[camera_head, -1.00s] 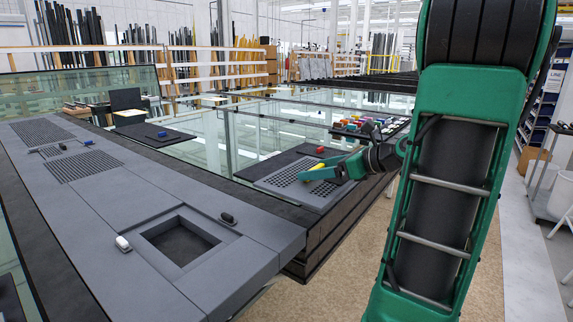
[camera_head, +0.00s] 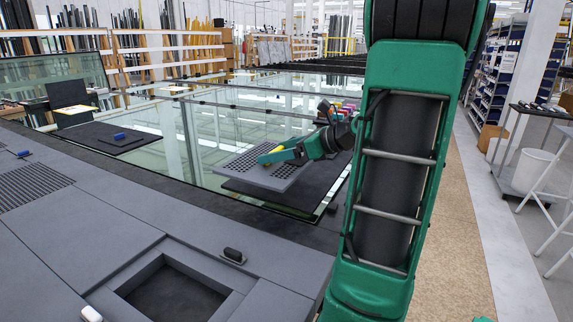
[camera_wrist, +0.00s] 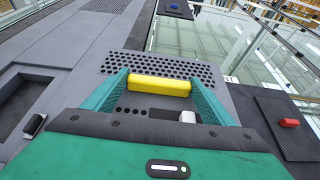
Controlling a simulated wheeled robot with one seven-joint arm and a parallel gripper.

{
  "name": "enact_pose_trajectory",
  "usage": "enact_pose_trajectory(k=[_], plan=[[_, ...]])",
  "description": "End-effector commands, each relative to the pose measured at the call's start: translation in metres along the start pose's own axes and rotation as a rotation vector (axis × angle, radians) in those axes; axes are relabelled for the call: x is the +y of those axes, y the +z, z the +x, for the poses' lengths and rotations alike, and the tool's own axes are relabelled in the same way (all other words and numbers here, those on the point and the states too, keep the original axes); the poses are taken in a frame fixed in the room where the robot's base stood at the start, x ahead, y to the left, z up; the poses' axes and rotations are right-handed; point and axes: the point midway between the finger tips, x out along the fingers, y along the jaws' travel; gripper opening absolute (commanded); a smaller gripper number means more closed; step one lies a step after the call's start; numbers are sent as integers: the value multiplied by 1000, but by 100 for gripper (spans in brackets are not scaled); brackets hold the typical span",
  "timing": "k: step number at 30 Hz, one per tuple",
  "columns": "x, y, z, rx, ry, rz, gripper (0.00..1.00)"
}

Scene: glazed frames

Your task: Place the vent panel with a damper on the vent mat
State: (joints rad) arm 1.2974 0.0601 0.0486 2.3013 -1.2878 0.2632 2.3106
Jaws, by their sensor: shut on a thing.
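A grey perforated vent panel (camera_head: 240,155) with a yellow grip bar (camera_wrist: 159,86) is in my gripper (camera_wrist: 159,88), whose green fingers are shut on the bar's ends. The panel is raised and level over a black mat (camera_head: 285,200) in the head view. A small white piece (camera_wrist: 187,116) shows by the panel's near edge in the wrist view; I cannot tell if it is the damper. A second dark mat (camera_head: 95,140) bears a blue block (camera_head: 119,136). I cannot tell which mat is the vent mat. The arm hides part of the panel.
A grey counter (camera_head: 80,240) at left has a square recess (camera_head: 175,290), with a black block (camera_head: 233,255) and a white block (camera_head: 91,314) beside it. A red block (camera_wrist: 288,123) lies on a dark mat at right in the wrist view. Glass tables fill the back.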

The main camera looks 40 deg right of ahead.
Motion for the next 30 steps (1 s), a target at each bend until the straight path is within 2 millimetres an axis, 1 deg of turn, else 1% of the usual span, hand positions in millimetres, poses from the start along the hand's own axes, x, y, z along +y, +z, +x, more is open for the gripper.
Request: enact_pose_trajectory(k=[12, 17, 22, 30], plan=[[10, 4, 8, -1, 17, -8, 41], [8, 2, 10, -1, 18, -7, 41], [-12, -7, 18, -2, 19, -5, 41], [-56, -29, 36, -2, 19, -6, 41]])
